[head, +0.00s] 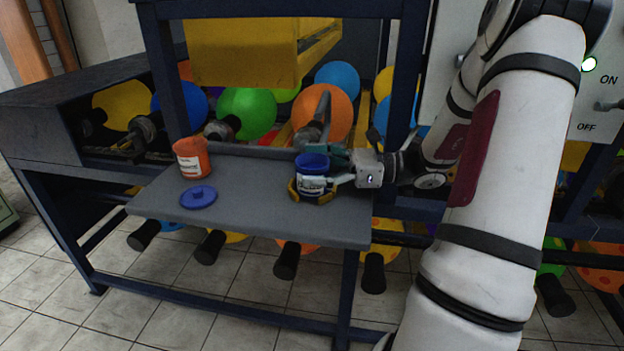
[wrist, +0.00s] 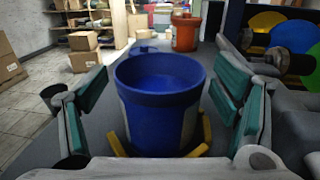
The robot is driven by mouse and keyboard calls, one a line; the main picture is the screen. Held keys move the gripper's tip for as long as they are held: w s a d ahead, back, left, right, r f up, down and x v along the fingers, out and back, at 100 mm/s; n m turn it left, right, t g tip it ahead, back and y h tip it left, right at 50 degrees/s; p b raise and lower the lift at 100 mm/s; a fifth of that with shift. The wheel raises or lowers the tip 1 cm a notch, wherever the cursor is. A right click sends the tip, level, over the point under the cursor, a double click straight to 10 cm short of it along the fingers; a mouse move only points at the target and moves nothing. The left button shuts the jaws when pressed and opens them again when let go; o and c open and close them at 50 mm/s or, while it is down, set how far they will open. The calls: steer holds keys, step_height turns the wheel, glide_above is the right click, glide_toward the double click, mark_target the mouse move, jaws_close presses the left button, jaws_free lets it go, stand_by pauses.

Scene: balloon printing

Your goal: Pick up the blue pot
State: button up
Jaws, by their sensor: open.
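The blue pot (head: 312,165) stands upright on the right part of the grey shelf, in a yellow and black holder (head: 295,190). It has a white label and no lid on it. In the wrist view the blue pot (wrist: 160,100) fills the middle, between the two green-padded fingers. My gripper (head: 330,170) is open around the pot, with a finger on either side. In the wrist view my gripper (wrist: 160,105) shows visible gaps between its pads and the pot. The pot's lower part is partly hidden by the gripper in the head view.
An orange pot (head: 192,158) stands at the shelf's left, and it also shows in the wrist view (wrist: 186,32). A blue lid (head: 198,197) lies flat before it. The grey shelf (head: 245,215) is bare in the middle. Balloons and a yellow box (head: 255,50) are behind and above.

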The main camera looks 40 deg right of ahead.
steer(key=shift+a, duration=0.1)
steer(key=c, duration=1.4)
steer(key=shift+c, duration=0.2)
steer(key=shift+r, duration=0.15)
